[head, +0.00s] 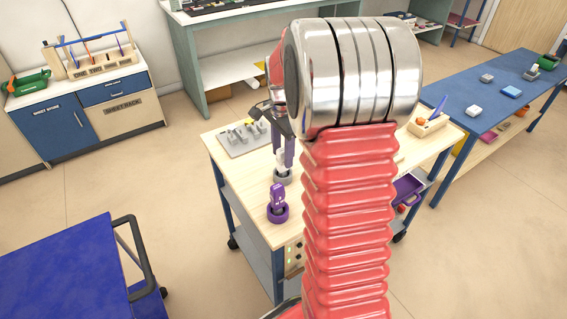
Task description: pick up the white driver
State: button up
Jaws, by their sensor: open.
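The white driver (282,169) stands upright in a grey round holder (284,179) on the wooden top of a wheeled table (240,189). Only a short part of it shows, since my gripper covers its upper part. My gripper (283,160) is open and points down, with its fingers right above or around the driver's top. I cannot tell whether they touch it.
A purple tool in a purple holder (278,211) stands close in front. A grey tray (245,139) with grey pieces lies behind. A wooden box (427,127) is at the right. My arm hides the table's middle. A blue cart (60,265) is at lower left.

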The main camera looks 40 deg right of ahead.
aim_at(283, 163)
notch_tip(283, 163, down, 5)
jog(key=shift+w+d+r, duration=0.1)
jog(key=shift+c, duration=0.3)
dwell(0.4)
grip_shut()
dwell(0.3)
